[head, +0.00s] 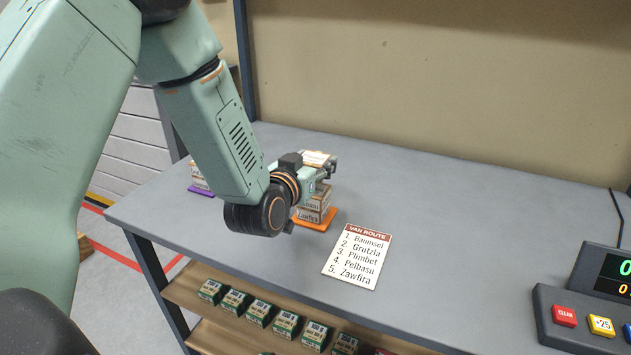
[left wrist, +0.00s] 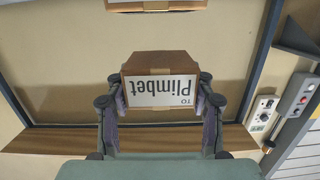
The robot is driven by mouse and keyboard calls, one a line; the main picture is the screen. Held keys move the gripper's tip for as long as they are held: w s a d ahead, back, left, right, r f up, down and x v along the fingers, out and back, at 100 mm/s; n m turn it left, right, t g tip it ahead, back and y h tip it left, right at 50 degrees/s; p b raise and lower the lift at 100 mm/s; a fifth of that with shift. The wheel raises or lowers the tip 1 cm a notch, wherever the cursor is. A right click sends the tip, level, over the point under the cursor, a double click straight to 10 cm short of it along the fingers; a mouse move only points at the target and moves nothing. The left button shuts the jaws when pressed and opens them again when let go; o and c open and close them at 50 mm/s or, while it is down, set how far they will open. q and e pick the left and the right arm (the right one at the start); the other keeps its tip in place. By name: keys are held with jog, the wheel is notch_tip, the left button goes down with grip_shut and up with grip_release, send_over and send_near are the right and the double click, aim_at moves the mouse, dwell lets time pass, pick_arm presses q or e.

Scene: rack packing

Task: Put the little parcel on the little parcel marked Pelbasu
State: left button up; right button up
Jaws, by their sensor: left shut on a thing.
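My left gripper (head: 322,172) is shut on a little brown parcel (left wrist: 160,70), whose white label reads "TO Plimbet", upside down in the left wrist view. In the head view the held parcel (head: 317,158) shows just above a stack on an orange mat (head: 318,222). The bottom parcel (head: 309,215) of the stack reads "Zawfira". The parcel (head: 313,203) on top of it has a label too small and partly covered to read surely. My gripper hides part of the stack, and I cannot tell whether the held parcel touches it. My right gripper is out of view.
A card (head: 357,257) headed "VAN ROUTE" lies right of the stack, listing Baumsel, Grutzla, Plimbet, Pelbasu, Zawfira. More parcels stand on a purple mat (head: 199,190) behind my arm. A keypad (head: 580,320) is at right. Several small boxes (head: 259,307) sit on the shelf below.

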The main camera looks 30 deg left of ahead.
pick_arm(q)
jog(key=shift+s+d+f, duration=0.1)
jog(key=shift+d+f, duration=0.05)
jog(key=shift+f, duration=0.3)
notch_tip(320, 180, down, 2)
jog(key=shift+s+f+b, duration=0.1)
jog(key=shift+s+b, duration=0.05)
jog(key=shift+b, duration=0.35)
jog(key=shift+w+f, duration=0.25)
jog(key=shift+s, duration=0.2)
jog(key=o, duration=1.2)
jog(key=shift+w+f, duration=0.15)
jog(key=shift+f, duration=0.05)
jog(key=shift+r, duration=0.1)
jog(key=shift+r, duration=0.1)
